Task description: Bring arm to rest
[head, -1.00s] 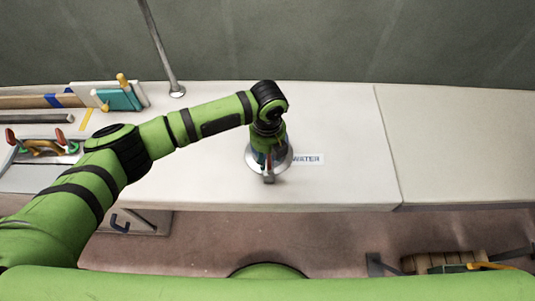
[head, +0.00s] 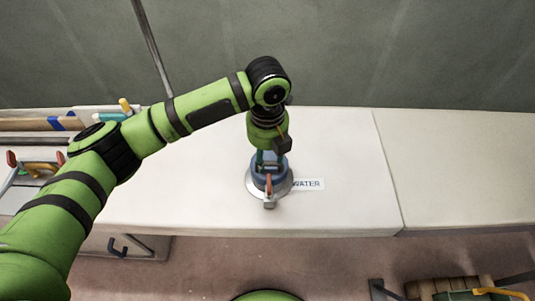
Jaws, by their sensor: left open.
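My left arm comes in from the left, and its gripper (head: 268,158) points down over the white bench top. It is open, at the top of a blue round fitting (head: 265,178) with a grey flange and a red-handled lever. I cannot tell whether the fingers touch the fitting. The fitting stands upright on the bench, just left of a label reading WATER (head: 308,184). My right gripper is not in view.
The white bench (head: 180,205) is clear around the fitting and to the right. A metal pole (head: 152,45) stands behind. Clamps (head: 30,165) and boards (head: 35,125) lie at left. A crate-like item (head: 450,289) is on the floor at lower right.

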